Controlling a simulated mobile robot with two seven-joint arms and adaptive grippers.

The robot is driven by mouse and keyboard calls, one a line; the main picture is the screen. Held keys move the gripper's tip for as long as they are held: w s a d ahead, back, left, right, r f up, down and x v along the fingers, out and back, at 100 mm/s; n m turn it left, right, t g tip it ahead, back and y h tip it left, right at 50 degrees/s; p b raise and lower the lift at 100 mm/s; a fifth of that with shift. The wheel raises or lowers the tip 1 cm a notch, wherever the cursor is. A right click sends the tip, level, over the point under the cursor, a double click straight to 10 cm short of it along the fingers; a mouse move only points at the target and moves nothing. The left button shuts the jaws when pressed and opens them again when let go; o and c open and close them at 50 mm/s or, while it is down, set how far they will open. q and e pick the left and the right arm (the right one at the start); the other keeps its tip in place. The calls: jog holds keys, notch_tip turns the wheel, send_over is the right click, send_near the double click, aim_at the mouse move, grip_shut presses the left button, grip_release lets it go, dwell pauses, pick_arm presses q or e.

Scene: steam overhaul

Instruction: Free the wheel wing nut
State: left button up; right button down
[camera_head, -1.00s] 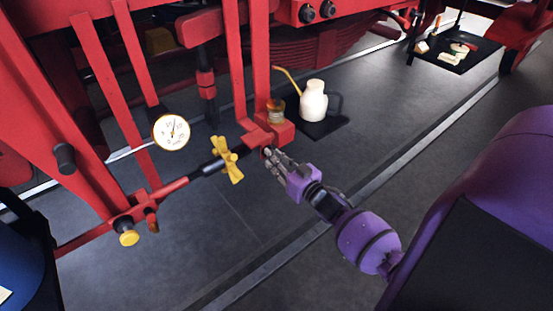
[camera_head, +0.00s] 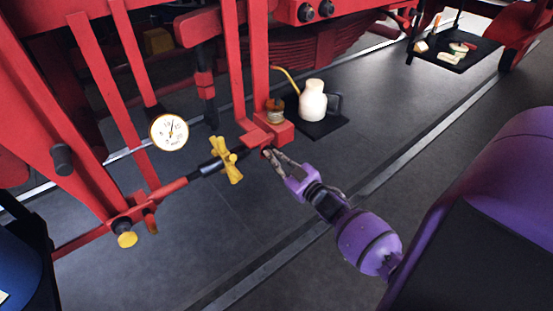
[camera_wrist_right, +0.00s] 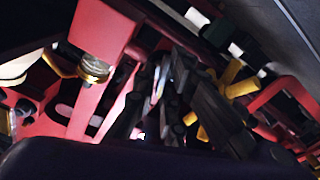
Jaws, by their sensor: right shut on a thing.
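My right gripper (camera_head: 268,153) reaches the front face of a red block (camera_head: 278,132) at the end of the rod. Its fingers are shut on a small part there, which looks like the wheel wing nut but is mostly hidden by the fingertips. In the right wrist view the dark fingers (camera_wrist_right: 160,90) close together in front of red metalwork, and the held part cannot be made out. A yellow winged piece (camera_head: 227,160) sits on the rod, left of the gripper and apart from it. My left gripper is not in view.
A white-faced gauge (camera_head: 169,132) stands at the left. A brass-coloured cup (camera_head: 275,113) sits on the red block. A cream jug (camera_head: 313,101) stands on a dark mat (camera_head: 325,127) behind. A yellow knob (camera_head: 127,240) is at lower left.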

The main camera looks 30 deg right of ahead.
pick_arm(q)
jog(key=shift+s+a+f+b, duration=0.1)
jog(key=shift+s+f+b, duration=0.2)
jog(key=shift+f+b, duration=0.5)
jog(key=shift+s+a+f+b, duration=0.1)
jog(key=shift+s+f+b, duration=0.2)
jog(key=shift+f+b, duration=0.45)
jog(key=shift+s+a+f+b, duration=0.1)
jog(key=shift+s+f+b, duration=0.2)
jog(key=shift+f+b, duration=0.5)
pick_arm(e)
jog(key=shift+s+a+f+n, duration=0.1)
jog(key=shift+f+n, duration=0.05)
jog(key=shift+n, duration=2.75)
jog(key=shift+a+f+n, duration=0.1)
jog(key=shift+f+n, duration=0.05)
jog(key=shift+n, duration=2.75)
jog(key=shift+s+a+f+n, duration=0.1)
jog(key=shift+f+n, duration=0.05)
jog(key=shift+n, duration=2.75)
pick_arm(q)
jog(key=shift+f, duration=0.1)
pick_arm(e)
jog(key=shift+d, duration=0.1)
jog(key=c, duration=2)
grip_release()
jog(key=shift+o, duration=0.4)
jog(key=shift+w+r, duration=0.1)
jog(key=shift+w, duration=0.1)
